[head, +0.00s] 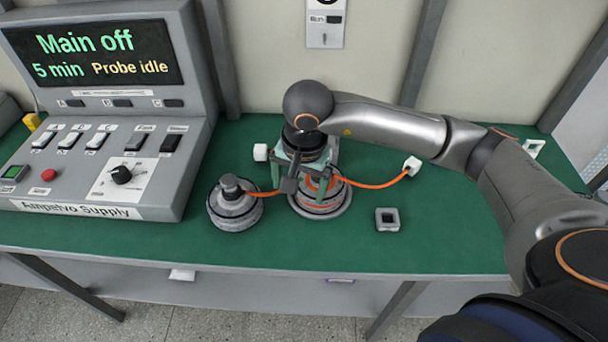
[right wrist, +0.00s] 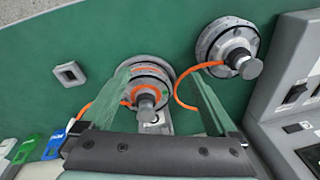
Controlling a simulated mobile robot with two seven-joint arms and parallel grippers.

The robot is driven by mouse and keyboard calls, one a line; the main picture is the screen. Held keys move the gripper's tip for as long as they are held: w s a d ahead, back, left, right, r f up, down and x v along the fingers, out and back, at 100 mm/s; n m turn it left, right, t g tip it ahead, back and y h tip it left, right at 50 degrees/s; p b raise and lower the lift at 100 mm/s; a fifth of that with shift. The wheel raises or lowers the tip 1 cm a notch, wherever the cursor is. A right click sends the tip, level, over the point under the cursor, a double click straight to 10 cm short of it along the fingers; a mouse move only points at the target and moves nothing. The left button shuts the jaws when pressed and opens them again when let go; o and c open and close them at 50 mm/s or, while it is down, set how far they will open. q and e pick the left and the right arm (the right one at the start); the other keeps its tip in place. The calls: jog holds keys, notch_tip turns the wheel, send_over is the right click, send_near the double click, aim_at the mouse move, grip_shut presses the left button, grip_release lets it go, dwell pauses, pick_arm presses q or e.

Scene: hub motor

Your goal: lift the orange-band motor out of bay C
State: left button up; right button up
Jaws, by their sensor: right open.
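The orange-band motor (head: 322,190) stands upright on a round base on the green bench in the head view. In the right wrist view the motor (right wrist: 150,85) shows its orange band and grey shaft. My right gripper (head: 308,188) is open above it, pointing down. In the wrist view its two green-tinted fingers lie on either side of the motor; I cannot tell whether they touch it. My gripper partly hides the motor in the head view. No letter marking bay C is readable. My left gripper is not in view.
A second grey motor (head: 235,203) stands close on the left. An orange cable (head: 380,185) runs from the orange-band motor to a white plug (head: 412,166). A square grey ring (head: 388,219) lies to the right. The supply console (head: 105,190) fills the left; its screen reads "Main off".

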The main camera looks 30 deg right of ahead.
aim_at(334, 196)
jog(key=w+d+r+t+h, duration=0.1)
jog(key=w+d+r+h, duration=0.25)
jog(key=d, duration=0.25)
jog(key=x, duration=0.6)
jog(key=shift+w+d+f+p, duration=0.15)
jog(key=shift+w+p, duration=0.1)
jog(key=shift+p, duration=0.05)
jog(key=p+x, duration=0.1)
jog(key=x, duration=0.4)
jog(key=shift+w+f, duration=0.25)
jog(key=shift+f, duration=0.05)
grip_shut()
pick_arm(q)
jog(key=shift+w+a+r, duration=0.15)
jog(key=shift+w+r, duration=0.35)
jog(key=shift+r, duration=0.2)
pick_arm(e)
jog(key=shift+w+r, duration=0.2)
